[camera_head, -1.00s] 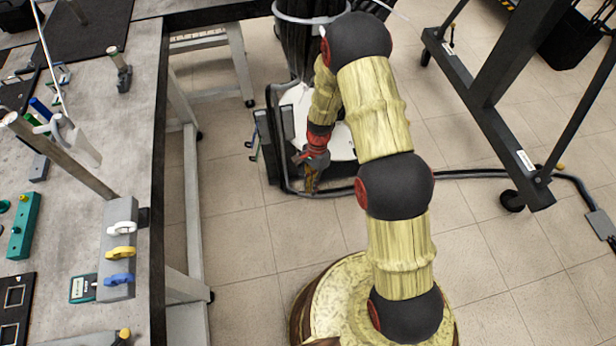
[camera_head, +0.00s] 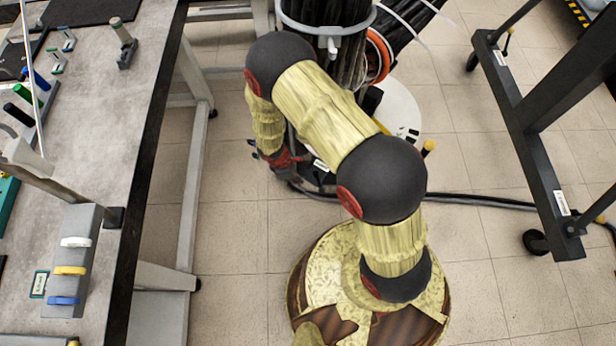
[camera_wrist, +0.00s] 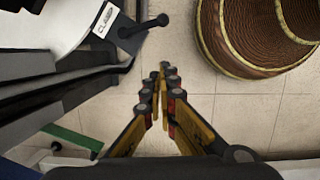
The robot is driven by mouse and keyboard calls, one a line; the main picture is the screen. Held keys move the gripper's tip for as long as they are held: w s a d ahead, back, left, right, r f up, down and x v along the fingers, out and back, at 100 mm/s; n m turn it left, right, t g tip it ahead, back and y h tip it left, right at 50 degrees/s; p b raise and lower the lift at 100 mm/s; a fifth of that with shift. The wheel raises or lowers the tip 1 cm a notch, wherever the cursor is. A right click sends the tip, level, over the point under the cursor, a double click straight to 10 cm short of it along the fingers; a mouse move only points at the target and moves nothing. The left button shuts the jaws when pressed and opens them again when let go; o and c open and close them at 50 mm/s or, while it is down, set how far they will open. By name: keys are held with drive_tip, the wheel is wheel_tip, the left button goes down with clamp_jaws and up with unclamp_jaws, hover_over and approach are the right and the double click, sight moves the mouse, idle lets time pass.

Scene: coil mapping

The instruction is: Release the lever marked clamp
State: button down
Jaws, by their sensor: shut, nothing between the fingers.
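In the wrist view, a black lever (camera_wrist: 143,28) with a round knob sits at the upper left, beside a white label (camera_wrist: 105,20) that seems to read "CLAMP". It is mounted on a pale, rounded plate (camera_wrist: 75,28). My gripper (camera_wrist: 163,68) points down over the floor, with its fingertips together and nothing between them. In the head view my gripper (camera_head: 283,163) hangs left of the round white plate (camera_head: 402,108); the lever cannot be made out there.
A workbench (camera_head: 130,150) with coloured switches (camera_head: 70,270) runs along the left. A black wheeled frame (camera_head: 530,150) stands at the right. A dark cable (camera_head: 470,198) crosses the floor. Tiled floor (camera_head: 235,235) is open between bench and base.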

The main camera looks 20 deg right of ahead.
sight(319, 182)
drive_tip(key=d+f+n+b, duration=0.2)
drive_tip(key=d+f+b, duration=0.3)
drive_tip(key=f, duration=0.5)
drive_tip(key=shift+s+d+f+b, duration=0.25)
drive_tip(key=shift+d+b, duration=0.15)
drive_tip(key=shift+b, duration=0.25)
